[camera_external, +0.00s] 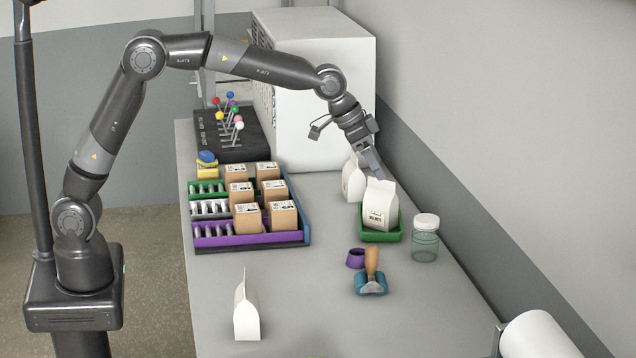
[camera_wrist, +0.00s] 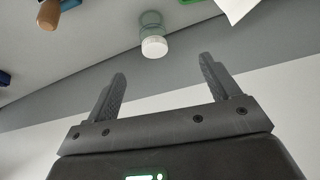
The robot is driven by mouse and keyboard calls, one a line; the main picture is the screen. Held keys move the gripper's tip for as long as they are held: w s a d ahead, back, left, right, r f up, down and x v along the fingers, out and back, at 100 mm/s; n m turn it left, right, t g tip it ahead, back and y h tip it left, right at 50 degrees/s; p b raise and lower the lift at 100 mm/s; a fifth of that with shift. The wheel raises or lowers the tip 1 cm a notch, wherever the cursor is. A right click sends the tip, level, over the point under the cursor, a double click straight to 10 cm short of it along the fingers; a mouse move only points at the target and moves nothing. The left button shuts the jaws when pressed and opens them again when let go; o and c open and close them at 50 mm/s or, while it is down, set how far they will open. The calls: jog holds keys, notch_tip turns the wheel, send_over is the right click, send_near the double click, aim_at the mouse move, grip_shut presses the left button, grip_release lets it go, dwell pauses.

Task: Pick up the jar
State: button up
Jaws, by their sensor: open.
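The jar (camera_external: 425,240) is clear, slightly green glass with a white lid, and stands upright on the right side of the table. In the wrist view the jar (camera_wrist: 153,38) is near the top middle, beyond the fingertips and roughly between them. My gripper (camera_external: 374,172) is above the back right of the table, over the white cartons and to the left of and behind the jar. In the wrist view my gripper (camera_wrist: 162,82) has its two fingers wide apart with nothing between them.
A white carton (camera_external: 380,204) stands in a green tray (camera_external: 381,236) beside the jar. A wooden-handled stamp (camera_external: 371,275) and a purple cup (camera_external: 355,258) lie in front. The grey wall is close at right.

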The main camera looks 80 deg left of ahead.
send_near(426, 218)
jog(key=f, duration=0.2)
jog(key=x, duration=0.4)
jog(key=shift+w+a+f, duration=0.15)
jog(key=shift+w+a, duration=0.05)
jog(key=shift+w, duration=0.3)
jog(key=shift+d+x, duration=0.15)
jog(key=shift+x, duration=1.3)
jog(key=shift+d+x, duration=0.1)
jog(key=shift+x, duration=1.35)
jog(key=shift+w, duration=0.1)
jog(key=shift+c, duration=0.4)
jog(key=c, duration=1.1)
